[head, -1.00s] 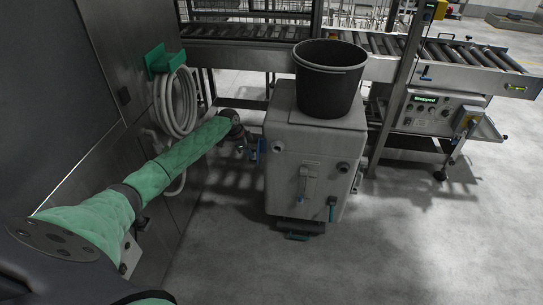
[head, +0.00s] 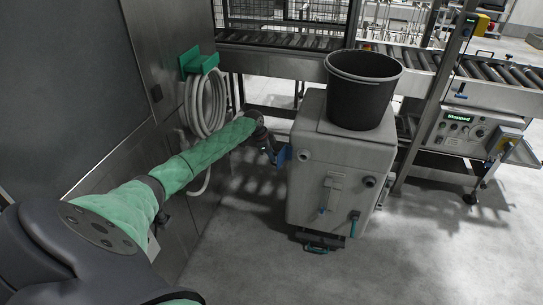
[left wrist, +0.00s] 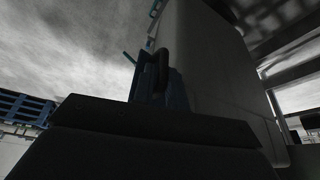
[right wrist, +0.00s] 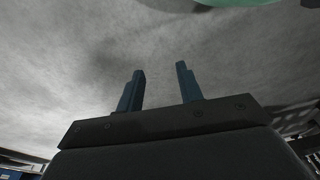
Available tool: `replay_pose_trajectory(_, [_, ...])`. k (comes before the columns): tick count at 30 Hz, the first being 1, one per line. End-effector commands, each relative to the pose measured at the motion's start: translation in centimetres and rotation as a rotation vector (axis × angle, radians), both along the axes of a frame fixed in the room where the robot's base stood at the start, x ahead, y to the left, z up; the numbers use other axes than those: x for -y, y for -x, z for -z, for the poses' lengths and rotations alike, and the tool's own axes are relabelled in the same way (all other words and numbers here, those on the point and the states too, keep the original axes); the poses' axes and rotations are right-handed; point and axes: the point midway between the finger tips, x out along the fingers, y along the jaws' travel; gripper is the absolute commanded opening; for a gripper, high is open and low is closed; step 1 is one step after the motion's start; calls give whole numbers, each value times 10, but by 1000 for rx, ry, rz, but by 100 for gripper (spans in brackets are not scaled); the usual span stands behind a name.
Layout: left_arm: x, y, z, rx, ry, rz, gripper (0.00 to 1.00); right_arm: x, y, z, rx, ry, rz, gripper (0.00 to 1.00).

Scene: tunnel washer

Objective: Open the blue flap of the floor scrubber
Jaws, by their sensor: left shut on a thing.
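The floor scrubber (head: 335,190) is a pale grey box on the floor in the middle of the head view. A blue piece, which looks like the flap (head: 284,155), shows at its left side. My left gripper (head: 272,154) is at this side, beside the blue piece. In the left wrist view its blue fingers (left wrist: 160,88) are shut on a dark upright handle (left wrist: 162,66) close to the scrubber's side wall (left wrist: 210,70). The fingers and shadow hide much of the flap, so its angle is unclear. My right gripper (right wrist: 161,82) is open and empty above the floor.
A black bucket (head: 362,92) stands on the scrubber. A hose coil (head: 207,105) hangs from a green holder on the metal wall at left. A roller conveyor (head: 490,85) and control box (head: 462,133) stand behind and right. Floor is clear in front and right.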

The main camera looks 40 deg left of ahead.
Motion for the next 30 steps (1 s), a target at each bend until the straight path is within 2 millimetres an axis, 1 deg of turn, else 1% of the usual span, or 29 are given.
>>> replay_pose_trajectory(1, [1, -3, -3, 7, 2, -1, 0, 0, 0, 0, 0, 0, 0, 36])
replay_pose_trajectory(2, [1, -3, -3, 7, 3, -1, 20, 0, -1, 0, 1, 0, 0, 36])
replay_pose_trajectory(3, [2, -3, -3, 7, 2, -1, 28, 0, -1, 0, 1, 0, 0, 36])
replay_pose_trajectory(4, [1, -3, -3, 7, 2, -1, 32, 0, -1, 0, 1, 0, 0, 36])
replay_pose_trajectory(13, [0, -1, -2, 4, 1, 0, 32, 1, -1, 1, 1, 1, -1, 36])
replay_pose_trajectory(17, [-3, 1, -9, 5, 0, -2, 32, 0, 0, 2, -7, 1, 0, 36])
replay_pose_trajectory(19, [-5, 2, -16, 5, -1, 0, 32, -4, 0, -13, -7, -5, 2, 36])
replay_pose_trajectory(27, [-16, 11, -53, 6, -1, 1, 32, -12, -6, -49, -24, -15, 6, 36])
replay_pose_trajectory(30, [-19, 13, -63, 4, 1, 2, 32, -14, -10, -60, -25, -17, 6, 36])
